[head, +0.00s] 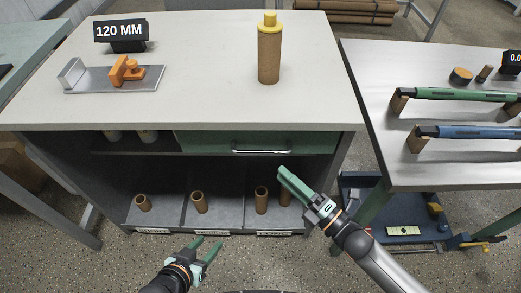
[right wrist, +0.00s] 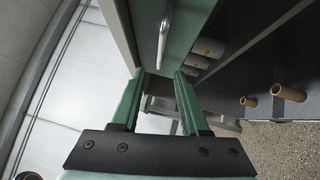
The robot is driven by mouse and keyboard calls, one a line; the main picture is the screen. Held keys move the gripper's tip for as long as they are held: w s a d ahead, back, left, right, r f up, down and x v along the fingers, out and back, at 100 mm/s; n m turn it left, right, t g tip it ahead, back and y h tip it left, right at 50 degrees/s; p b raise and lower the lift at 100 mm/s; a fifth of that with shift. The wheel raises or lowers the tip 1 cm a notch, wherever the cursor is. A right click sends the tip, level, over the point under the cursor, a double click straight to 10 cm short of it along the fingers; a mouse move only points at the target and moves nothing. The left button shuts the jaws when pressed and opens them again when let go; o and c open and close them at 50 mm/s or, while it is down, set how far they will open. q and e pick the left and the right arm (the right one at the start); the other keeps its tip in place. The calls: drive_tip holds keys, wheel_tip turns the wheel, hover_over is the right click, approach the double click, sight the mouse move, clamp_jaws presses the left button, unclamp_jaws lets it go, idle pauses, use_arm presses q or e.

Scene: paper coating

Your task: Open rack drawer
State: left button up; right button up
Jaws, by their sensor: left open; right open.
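The rack drawer (head: 255,142) is a green front under the right half of the white bench top, and it looks shut. Its pale bar handle (head: 262,151) runs across the lower front. My right gripper (head: 282,174) is open and empty, just below and right of the handle. In the right wrist view the handle (right wrist: 164,40) lies ahead of the open fingers (right wrist: 160,75), apart from them, and the drawer front (right wrist: 188,25) is beside it. My left gripper (head: 207,246) is open and empty, low in front of the rack's bottom shelf.
Several cardboard tubes (head: 199,202) stand in the labelled lower compartments. On the bench top (head: 205,60) are a 120 MM sign (head: 121,32), a metal fixture with an orange clamp (head: 126,75) and a yellow-capped tube (head: 269,50). A metal table (head: 450,160) stands to the right.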

sight(259, 151)
drive_tip(key=x, duration=1)
drive_tip(key=shift+b, duration=0.3)
drive_tip(key=shift+d, duration=0.1)
clamp_jaws()
idle(0.8)
